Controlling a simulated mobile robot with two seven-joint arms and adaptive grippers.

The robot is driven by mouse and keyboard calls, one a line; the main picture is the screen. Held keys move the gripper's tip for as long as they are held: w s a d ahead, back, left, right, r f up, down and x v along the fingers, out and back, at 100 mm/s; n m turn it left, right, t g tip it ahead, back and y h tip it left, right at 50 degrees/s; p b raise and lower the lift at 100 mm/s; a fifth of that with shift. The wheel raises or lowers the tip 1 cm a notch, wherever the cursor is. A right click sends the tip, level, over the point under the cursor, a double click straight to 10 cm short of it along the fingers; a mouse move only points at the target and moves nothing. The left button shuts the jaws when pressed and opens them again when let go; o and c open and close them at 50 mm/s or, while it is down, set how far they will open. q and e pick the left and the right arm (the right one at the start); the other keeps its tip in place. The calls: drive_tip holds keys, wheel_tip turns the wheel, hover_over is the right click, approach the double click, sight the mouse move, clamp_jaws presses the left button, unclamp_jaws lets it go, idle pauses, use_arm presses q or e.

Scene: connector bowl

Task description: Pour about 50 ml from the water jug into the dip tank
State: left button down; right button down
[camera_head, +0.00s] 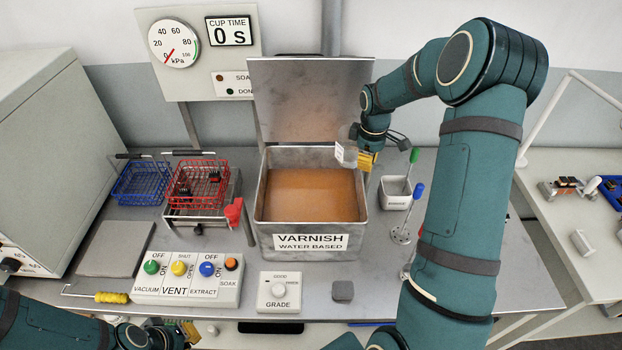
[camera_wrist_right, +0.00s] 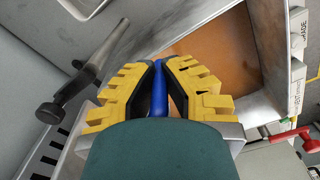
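The dip tank (camera_head: 262,205) stands open mid-table, labelled VARNISH WATER BASED, with orange-brown liquid inside and its lid raised behind. The tank also shows in the right wrist view (camera_wrist_right: 272,55). My right gripper (camera_head: 368,160) is above the tank's right rim. In the right wrist view its yellow fingers close on a narrow blue handle (camera_wrist_right: 158,95). A pale labelled piece (camera_head: 340,152) shows beside this gripper, over the tank. The jug's body is not clearly seen; I cannot tell whether these parts belong to it. My left gripper (camera_head: 183,335) is at the lower left, its fingers partly cut off.
A red basket (camera_head: 198,183) and a blue basket (camera_head: 141,184) stand left of the tank. A small grey container (camera_head: 396,194) and a blue-handled tool (camera_head: 418,190) stand right. The switch box (camera_head: 187,291) and grade dial box (camera_head: 279,293) lie in front.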

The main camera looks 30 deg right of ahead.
drive_tip(key=shift+a+r, duration=0.1)
